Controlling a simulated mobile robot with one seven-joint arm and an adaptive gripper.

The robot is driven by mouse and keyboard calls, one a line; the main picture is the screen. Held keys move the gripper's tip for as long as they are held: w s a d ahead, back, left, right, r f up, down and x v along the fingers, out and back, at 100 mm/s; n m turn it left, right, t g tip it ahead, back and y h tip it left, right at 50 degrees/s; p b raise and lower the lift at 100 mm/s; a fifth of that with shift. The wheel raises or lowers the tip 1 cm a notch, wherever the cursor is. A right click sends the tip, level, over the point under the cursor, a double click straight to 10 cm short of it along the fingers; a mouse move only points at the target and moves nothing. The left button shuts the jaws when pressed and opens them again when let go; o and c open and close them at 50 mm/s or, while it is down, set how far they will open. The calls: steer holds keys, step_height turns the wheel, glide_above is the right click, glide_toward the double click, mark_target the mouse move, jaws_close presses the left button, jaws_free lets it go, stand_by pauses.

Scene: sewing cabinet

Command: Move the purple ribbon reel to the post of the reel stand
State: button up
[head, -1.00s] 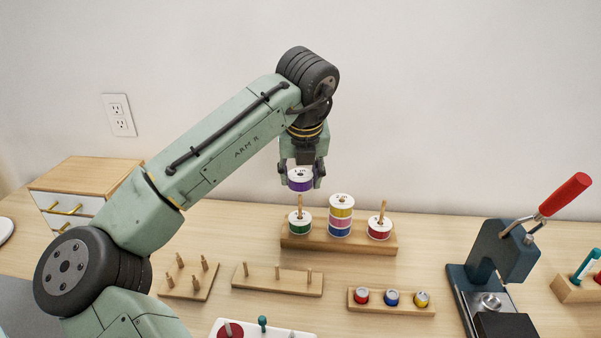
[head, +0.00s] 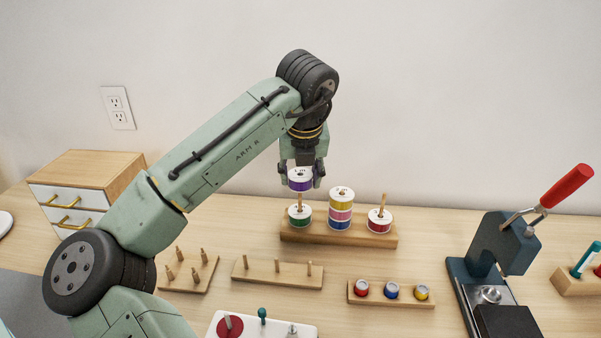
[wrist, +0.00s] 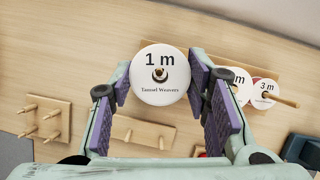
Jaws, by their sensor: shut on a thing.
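The purple ribbon reel (head: 300,183) is between the fingers of my gripper (head: 302,176), which is shut on it. It is held level above the left post (head: 300,199) of the back reel stand (head: 345,239). A green reel (head: 299,220) sits low on that post. A short length of bare post shows between the two reels. In the wrist view the purple reel (wrist: 160,90) shows its white "1 m" face, with a brown tip in its centre hole. I cannot tell how far the post enters the hole.
The stand's middle post carries stacked yellow, pink and blue reels (head: 341,209); the right post carries a red reel (head: 379,221). In front are an empty peg rack (head: 277,280), a four-peg board (head: 188,275) and a bobbin rack (head: 391,300). A press (head: 495,262) stands right.

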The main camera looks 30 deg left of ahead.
steer(key=shift+f+b, duration=0.7)
steer(key=shift+f, duration=0.75)
steer(key=o, duration=1.1)
steer(key=v, duration=1.2)
